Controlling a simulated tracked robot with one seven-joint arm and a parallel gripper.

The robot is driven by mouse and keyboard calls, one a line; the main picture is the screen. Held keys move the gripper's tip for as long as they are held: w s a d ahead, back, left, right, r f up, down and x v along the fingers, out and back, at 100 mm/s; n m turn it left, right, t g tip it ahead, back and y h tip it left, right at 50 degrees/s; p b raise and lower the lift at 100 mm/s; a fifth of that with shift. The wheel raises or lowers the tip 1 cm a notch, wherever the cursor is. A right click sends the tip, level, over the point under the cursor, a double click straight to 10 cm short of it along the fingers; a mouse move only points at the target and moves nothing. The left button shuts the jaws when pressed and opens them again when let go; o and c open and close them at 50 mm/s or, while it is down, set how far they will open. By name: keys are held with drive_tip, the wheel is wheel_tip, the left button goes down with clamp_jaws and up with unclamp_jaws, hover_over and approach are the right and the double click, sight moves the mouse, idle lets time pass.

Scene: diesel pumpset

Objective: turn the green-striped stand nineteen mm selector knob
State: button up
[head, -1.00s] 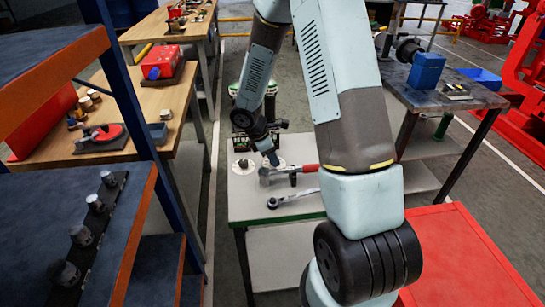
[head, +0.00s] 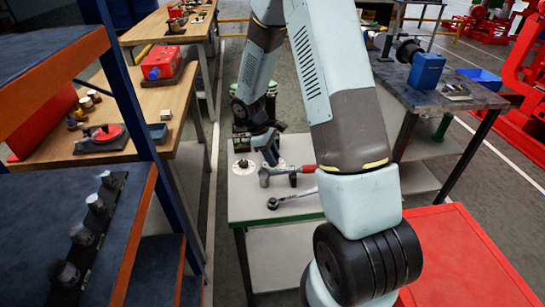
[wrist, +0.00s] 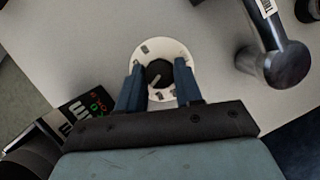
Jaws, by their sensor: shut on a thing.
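The green-striped stand (head: 277,217) is a pale-topped table with a green front edge. In the wrist view, the selector knob (wrist: 158,73) is dark and round with a light pointer line, on a white round dial plate (wrist: 146,48) with small dark marks. My gripper (wrist: 158,76) has its two blue fingers on either side of the knob, shut on it. In the head view my gripper (head: 270,159) is down at the stand's top and hides most of this knob. A second white dial with a dark knob (head: 243,164) sits to its left.
A ratchet (head: 290,198) lies nearer the front edge. A dark box with red and green lettering (wrist: 72,116) shows at lower left.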

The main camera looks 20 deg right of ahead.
drive_tip(key=shift+w, duration=0.1)
idle(0.3)
drive_tip(key=o, duration=1)
drive_tip(key=shift+o, duration=0.2)
drive_tip(key=shift+r, duration=0.1)
drive_tip(key=v, duration=1.1)
drive_tip(key=shift+r, duration=0.35)
drive_tip(key=shift+a, duration=0.1)
